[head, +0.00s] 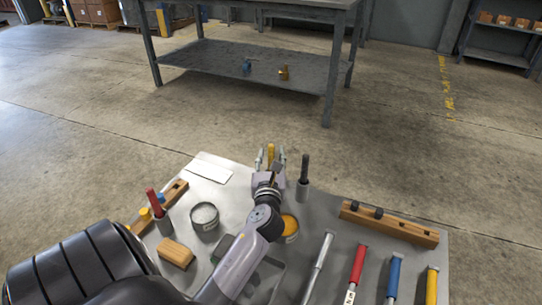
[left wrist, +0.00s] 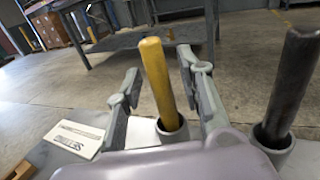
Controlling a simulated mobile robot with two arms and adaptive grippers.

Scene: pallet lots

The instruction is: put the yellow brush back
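The yellow brush (left wrist: 157,80) stands with its handle up in a small grey cup (left wrist: 172,131), leaning slightly in the left wrist view. In the head view its yellow handle (head: 270,151) shows at the far edge of the worktop. My left gripper (left wrist: 163,78) is open, with one finger on each side of the yellow handle. Gaps show between the handle and both fingers. In the head view my left gripper (head: 270,158) hides the cup and the lower handle. The brush's lower end is hidden inside the cup. My right gripper is not in view.
A dark handle (head: 305,168) stands in another cup just right of my gripper. A white card (head: 208,168) lies to the left. An orange-filled tin (head: 290,228), a grey tin (head: 205,216) and a wooden rack (head: 390,224) are nearby. Red, blue and yellow-handled tools lie front right.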

